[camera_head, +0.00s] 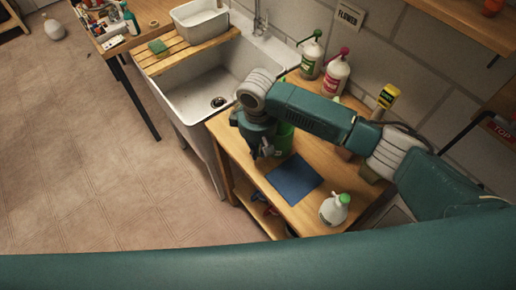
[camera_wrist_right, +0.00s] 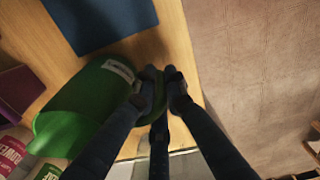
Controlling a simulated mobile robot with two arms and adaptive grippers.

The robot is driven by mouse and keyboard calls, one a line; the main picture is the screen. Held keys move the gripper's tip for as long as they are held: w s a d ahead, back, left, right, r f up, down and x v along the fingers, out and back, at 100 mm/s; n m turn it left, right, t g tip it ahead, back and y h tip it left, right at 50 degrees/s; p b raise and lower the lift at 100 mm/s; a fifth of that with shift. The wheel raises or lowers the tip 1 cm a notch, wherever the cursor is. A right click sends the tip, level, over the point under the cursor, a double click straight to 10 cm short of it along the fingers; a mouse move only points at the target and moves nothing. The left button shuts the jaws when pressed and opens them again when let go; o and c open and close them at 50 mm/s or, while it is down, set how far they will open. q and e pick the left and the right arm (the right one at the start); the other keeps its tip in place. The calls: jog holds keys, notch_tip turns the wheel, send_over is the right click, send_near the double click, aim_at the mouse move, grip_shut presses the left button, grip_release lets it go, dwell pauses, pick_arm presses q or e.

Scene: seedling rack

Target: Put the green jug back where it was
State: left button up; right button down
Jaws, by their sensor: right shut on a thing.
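The green jug (camera_head: 286,138) is at the wooden bench beside the sink, partly hidden behind my right arm. In the right wrist view the jug (camera_wrist_right: 88,108) lies across the left side, with a pale label near its handle. My right gripper (camera_head: 262,152) is shut on the jug's handle; its fingers (camera_wrist_right: 160,85) close around it in the wrist view. I cannot tell whether the jug's base touches the bench. My left gripper is not in view.
A blue mat (camera_head: 295,180) lies flat on the bench (camera_head: 230,141). A white bottle with a green cap (camera_head: 334,209) stands nearer the front. Two pump bottles, green-labelled (camera_head: 311,60) and red-labelled (camera_head: 335,78), stand by the wall. The sink (camera_head: 190,92) is left of the bench.

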jog(key=c, duration=1.8)
grip_release()
jog(key=shift+f, duration=0.1)
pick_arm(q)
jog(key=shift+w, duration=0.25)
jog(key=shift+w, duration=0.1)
pick_arm(e)
notch_tip(320, 180, up, 12)
jog(key=shift+s+a+r+b, duration=0.1)
jog(key=shift+s+r+b, duration=0.05)
jog(key=shift+b, duration=1.1)
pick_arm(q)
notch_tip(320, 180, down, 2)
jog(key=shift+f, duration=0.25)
